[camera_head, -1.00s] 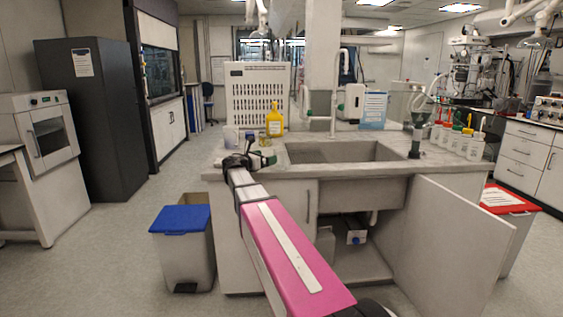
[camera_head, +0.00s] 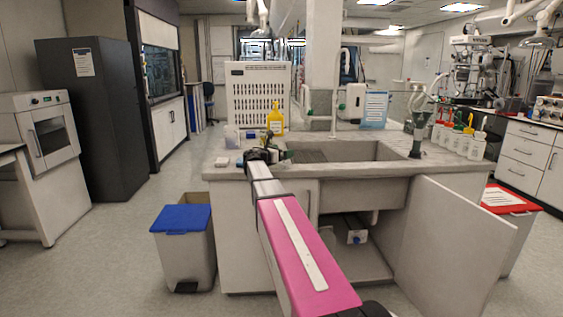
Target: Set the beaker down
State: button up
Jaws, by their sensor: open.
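My gripper (camera_head: 277,155) is at the far end of my outstretched arm, over the counter (camera_head: 225,172) at the left edge of the sink. It is small and dark in this view, and its fingers are open. A small pale, clear-looking vessel (camera_head: 231,134) stands on the counter to the left of and behind the gripper; it may be the beaker, but it is too small to be sure. My gripper is apart from it in the picture. My wrist hides part of the counter.
The sink (camera_head: 340,152) opens to the right of the gripper. A yellow bottle (camera_head: 275,122) stands behind it. Several wash bottles (camera_head: 462,140) stand at the right. An open cabinet door (camera_head: 455,240) juts out below. A blue-lidded bin (camera_head: 184,240) stands at the left.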

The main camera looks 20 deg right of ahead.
jog(key=c, duration=1.1)
jog(key=shift+r, duration=0.15)
